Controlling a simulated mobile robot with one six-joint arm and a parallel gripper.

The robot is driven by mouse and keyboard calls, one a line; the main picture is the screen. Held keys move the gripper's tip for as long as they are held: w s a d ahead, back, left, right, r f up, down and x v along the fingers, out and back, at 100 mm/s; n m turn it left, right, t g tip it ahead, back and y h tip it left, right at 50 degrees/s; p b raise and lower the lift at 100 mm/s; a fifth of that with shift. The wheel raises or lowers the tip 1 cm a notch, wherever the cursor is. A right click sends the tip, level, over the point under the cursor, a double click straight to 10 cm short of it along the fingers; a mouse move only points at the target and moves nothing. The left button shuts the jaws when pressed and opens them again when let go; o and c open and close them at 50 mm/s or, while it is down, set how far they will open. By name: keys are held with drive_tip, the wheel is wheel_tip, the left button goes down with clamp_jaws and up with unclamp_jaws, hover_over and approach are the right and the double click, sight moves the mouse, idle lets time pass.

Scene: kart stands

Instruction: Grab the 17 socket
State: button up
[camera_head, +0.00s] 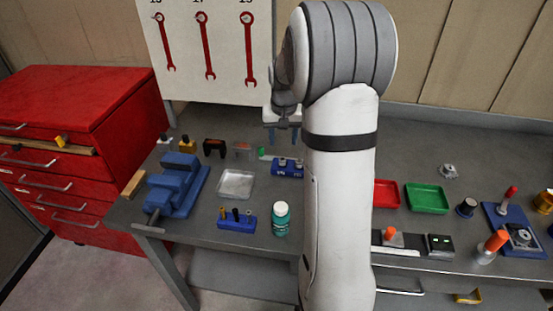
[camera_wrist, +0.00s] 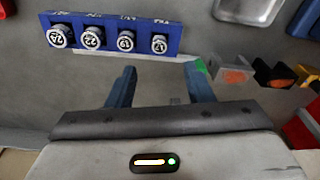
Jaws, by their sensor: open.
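A blue socket rack (camera_wrist: 112,22) shows in the wrist view at the upper left, with silver sockets in a row. Upside-down numbers mark them; the rightmost reads as the 17 socket (camera_wrist: 159,44), beside the 19 socket (camera_wrist: 126,41). In the head view the rack (camera_head: 289,173) stands on the bench, partly hidden by my arm. My gripper (camera_wrist: 160,86) is open and empty, fingers apart; the 17 socket appears beyond the gap between them. In the head view my gripper (camera_head: 283,134) hangs above and behind the rack. Nothing touches the socket.
A blue vise (camera_head: 178,185), a metal tray (camera_head: 236,184), a smaller blue holder (camera_head: 236,222) and a teal bottle (camera_head: 281,219) stand around the rack. A green-tipped item (camera_wrist: 201,67) lies near the right finger in the wrist view. Red (camera_head: 386,194) and green (camera_head: 427,198) trays lie to the right.

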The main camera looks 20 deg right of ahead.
sight(283, 159)
drive_tip(key=shift+w+d+f, duration=0.15)
drive_tip(key=shift+d+f, duration=0.05)
drive_tip(key=shift+f, duration=0.2)
drive_tip(key=shift+w+d+f, duration=0.15)
drive_tip(key=shift+f, duration=0.25)
drive_tip(key=f, duration=0.2)
drive_tip(key=f+p, duration=0.1)
drive_tip(key=f, duration=0.3)
drive_tip(key=shift+w+a+f, duration=0.15)
drive_tip(key=shift+w+f, duration=0.1)
drive_tip(key=shift+f, duration=0.15)
drive_tip(key=shift+c, duration=0.4)
clamp_jaws()
